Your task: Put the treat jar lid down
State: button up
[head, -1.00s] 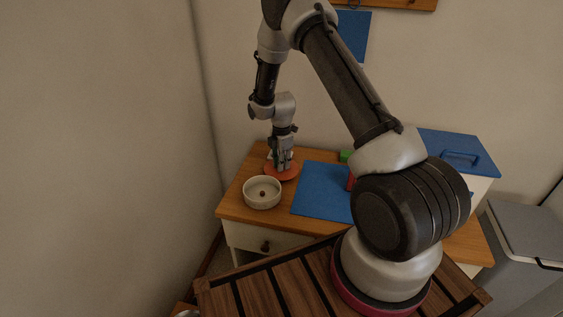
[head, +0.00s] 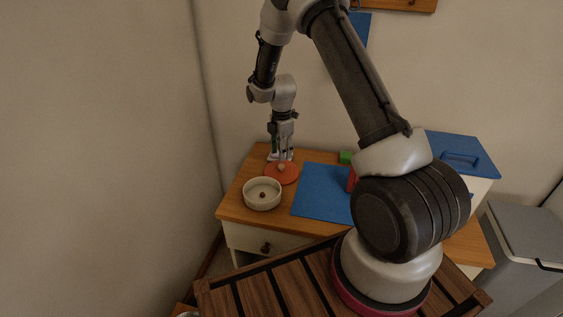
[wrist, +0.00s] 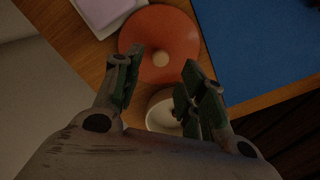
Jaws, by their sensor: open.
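The treat jar lid (head: 283,175) is an orange-red disc with a small pale knob. It lies flat on the wooden tabletop behind the white bowl. In the wrist view the lid (wrist: 172,34) shows whole, with its knob in the middle. My gripper (head: 281,158) is just above the lid, pointing down. In the wrist view my gripper (wrist: 160,72) has its fingers spread apart with nothing between them, and the knob is clear of them.
A white bowl (head: 262,205) with a small brown piece in it stands in front of the lid. A blue mat (head: 322,190) lies to the right, with a green block (head: 346,157) and a red object (head: 352,180) near it. A blue-lidded white box (head: 460,150) stands at the right.

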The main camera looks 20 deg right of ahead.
notch_tip(320, 180, up, 7)
notch_tip(320, 180, up, 13)
jog(key=m+t, duration=0.1)
jog(key=m, duration=0.4)
send_over(282, 165)
jog(key=s+d, duration=0.1)
jog(key=s, duration=0.5)
jog(key=s+d+r+m+t, duration=0.1)
jog(key=s+r+m, duration=0.4)
jog(key=s+r, duration=0.5)
jog(key=s+d+r+m+t, duration=0.1)
jog(key=s+m, duration=0.4)
jog(key=s, duration=0.5)
jog(key=s+r+m+t, duration=0.1)
jog(key=s+r+m, duration=0.2)
jog(key=s, duration=0.6)
jog(key=shift+s+d+r+m, duration=0.15)
jog(key=shift+s+d+m, duration=0.25)
jog(key=shift+m, duration=0.5)
